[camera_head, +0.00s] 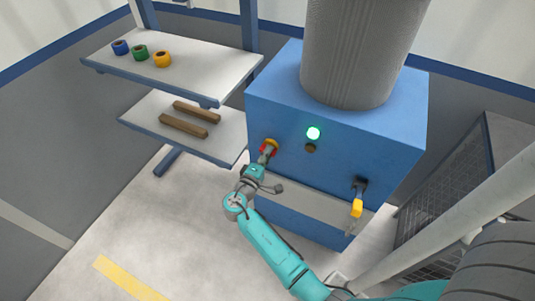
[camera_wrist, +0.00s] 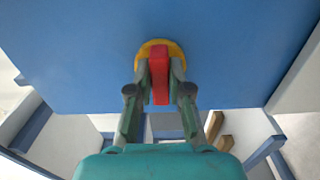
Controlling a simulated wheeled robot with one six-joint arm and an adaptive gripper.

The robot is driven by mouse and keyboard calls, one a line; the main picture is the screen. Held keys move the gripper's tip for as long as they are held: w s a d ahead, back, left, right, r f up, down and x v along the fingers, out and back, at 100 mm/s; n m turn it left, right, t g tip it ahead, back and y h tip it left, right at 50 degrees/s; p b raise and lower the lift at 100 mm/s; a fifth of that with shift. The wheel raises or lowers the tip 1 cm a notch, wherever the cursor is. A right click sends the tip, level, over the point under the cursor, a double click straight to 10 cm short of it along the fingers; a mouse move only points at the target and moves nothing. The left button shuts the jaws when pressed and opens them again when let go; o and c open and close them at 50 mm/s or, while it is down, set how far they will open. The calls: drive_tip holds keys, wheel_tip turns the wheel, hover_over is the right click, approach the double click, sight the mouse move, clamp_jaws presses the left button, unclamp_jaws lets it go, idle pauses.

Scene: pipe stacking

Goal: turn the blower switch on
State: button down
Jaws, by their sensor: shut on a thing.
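The blower switch is a red handle (camera_wrist: 160,80) on a round yellow plate (camera_wrist: 149,48), mounted on the front of a blue cabinet (camera_head: 290,90). In the wrist view the red handle stands upright in the picture. My gripper (camera_wrist: 159,72) is shut on it, with one finger on each side. In the head view the switch (camera_head: 270,143) is at the left of the cabinet front, partly hidden by my gripper (camera_head: 267,153).
A yellow lever (camera_head: 357,207) sticks out at the right of the cabinet front. A wide grey ribbed pipe (camera_head: 355,50) rises from its top. At left a shelf (camera_head: 215,62) holds blue, green and yellow rolls, with two brown bars (camera_head: 185,125) below. A mesh cage (camera_head: 465,190) stands right.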

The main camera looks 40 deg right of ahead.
drive_tip(key=shift+f, duration=0.1)
drive_tip(key=c, duration=1.1)
unclamp_jaws()
drive_tip(key=v, duration=1.2)
